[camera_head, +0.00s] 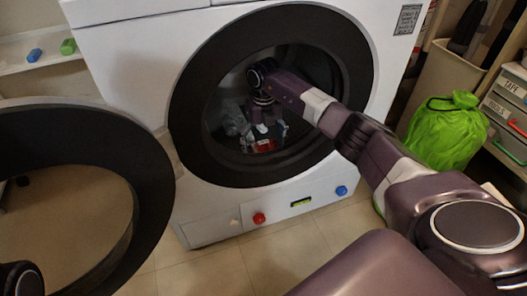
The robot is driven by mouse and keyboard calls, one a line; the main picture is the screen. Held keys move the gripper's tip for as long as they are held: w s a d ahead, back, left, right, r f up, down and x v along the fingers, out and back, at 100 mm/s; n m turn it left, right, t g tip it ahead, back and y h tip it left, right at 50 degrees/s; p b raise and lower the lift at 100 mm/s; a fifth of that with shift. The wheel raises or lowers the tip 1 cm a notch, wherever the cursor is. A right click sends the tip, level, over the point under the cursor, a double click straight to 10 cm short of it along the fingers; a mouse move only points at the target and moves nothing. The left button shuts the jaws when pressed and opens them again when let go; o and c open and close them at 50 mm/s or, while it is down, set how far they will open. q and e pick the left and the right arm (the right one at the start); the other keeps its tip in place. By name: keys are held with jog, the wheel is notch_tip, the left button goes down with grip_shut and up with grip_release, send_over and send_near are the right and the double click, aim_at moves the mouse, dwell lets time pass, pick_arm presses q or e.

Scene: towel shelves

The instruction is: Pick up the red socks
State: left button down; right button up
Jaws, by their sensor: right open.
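A small red item, apparently the red socks (262,146), lies low inside the drum of the white washing machine (130,75). My right arm reaches in through the round door opening from the right. My right gripper (268,132) points down inside the drum, open, just above the red item. Whether its fingers touch the item cannot be made out. A greyish thing (234,120) is in the drum left of the gripper. My left gripper is out of view.
The machine's round door (150,190) stands open at left. A green bag (447,130) and labelled drawers (508,105) stand at right. A shelf (20,62) with small blue and green items is at upper left.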

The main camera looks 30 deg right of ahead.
jog(key=shift+c, duration=0.7)
jog(key=c, duration=1.1)
jog(key=shift+r, duration=0.15)
